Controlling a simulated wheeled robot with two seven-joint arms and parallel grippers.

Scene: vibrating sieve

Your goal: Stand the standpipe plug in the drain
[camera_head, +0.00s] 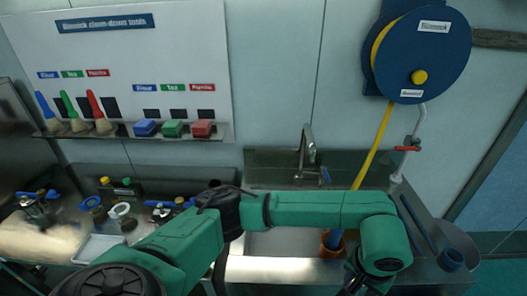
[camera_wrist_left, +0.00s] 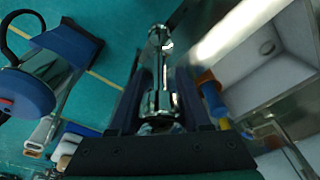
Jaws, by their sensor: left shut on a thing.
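My left gripper (camera_head: 355,284) is at the bottom of the head view, by the front right of the sink, partly hidden by its own green arm. In the left wrist view, its dark fingers are shut on a shiny metal pipe-like piece (camera_wrist_left: 160,82), which points away from the gripper. It may be the standpipe plug; I cannot tell for sure. The sink basin (camera_head: 285,243) is largely covered by my arm in the head view. A dark round spot, perhaps the drain (camera_wrist_left: 267,47), shows in its floor in the left wrist view. My right gripper is not in view.
An orange-and-blue piece (camera_head: 331,240) is at the sink's right side, near the yellow hose (camera_head: 372,150). A faucet (camera_head: 307,150) rises behind the sink. Valves and fittings (camera_head: 120,210) crowd the left counter.

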